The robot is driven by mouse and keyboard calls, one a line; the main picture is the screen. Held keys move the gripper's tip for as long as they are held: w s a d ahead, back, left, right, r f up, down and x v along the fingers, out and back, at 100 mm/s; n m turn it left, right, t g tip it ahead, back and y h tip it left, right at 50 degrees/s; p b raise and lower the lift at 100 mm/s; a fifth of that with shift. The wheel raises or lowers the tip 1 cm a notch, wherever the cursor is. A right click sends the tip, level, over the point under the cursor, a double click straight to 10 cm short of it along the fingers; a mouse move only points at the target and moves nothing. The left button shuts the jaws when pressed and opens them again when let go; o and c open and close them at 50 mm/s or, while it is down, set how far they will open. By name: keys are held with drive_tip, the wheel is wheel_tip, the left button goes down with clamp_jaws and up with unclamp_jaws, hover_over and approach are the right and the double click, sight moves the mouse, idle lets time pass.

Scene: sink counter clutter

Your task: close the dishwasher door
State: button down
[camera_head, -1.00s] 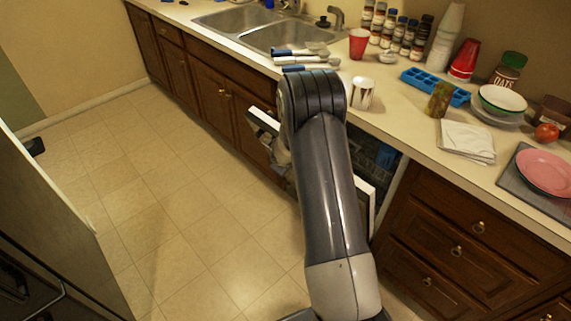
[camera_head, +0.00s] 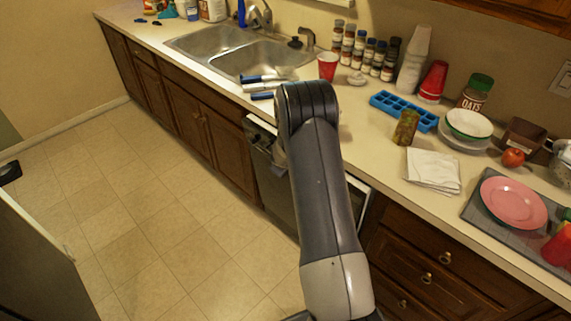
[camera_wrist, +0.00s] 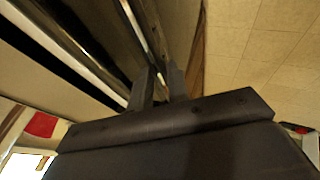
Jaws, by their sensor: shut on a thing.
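The dishwasher door (camera_head: 275,190) has a dark front and pale edges and stands under the counter, left of the drawers. It is nearly upright and close to the cabinet fronts. My arm covers its middle and right part, so I cannot tell whether a small gap is left at the top. In the wrist view, the two fingers of my gripper (camera_wrist: 162,80) are close together on a thin part at the door's top edge. In the head view the fingers are mostly hidden behind my arm, at the upper front of the door.
The counter (camera_head: 385,165) above holds a red cup (camera_head: 327,66), a blue ice tray (camera_head: 404,110), white napkins (camera_head: 433,170) and a pink plate (camera_head: 514,203). Wooden drawers (camera_head: 440,270) stand to the right. The tiled floor (camera_head: 160,230) in front is clear.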

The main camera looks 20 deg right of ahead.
drive_tip(key=c, duration=1.4)
unclamp_jaws()
drive_tip(key=shift+c, duration=0.2)
drive_tip(key=v, duration=1)
drive_tip(key=shift+s+r+b, duration=0.25)
drive_tip(key=shift+r+b, duration=0.05)
drive_tip(key=shift+b, duration=0.1)
drive_tip(key=shift+a, duration=0.15)
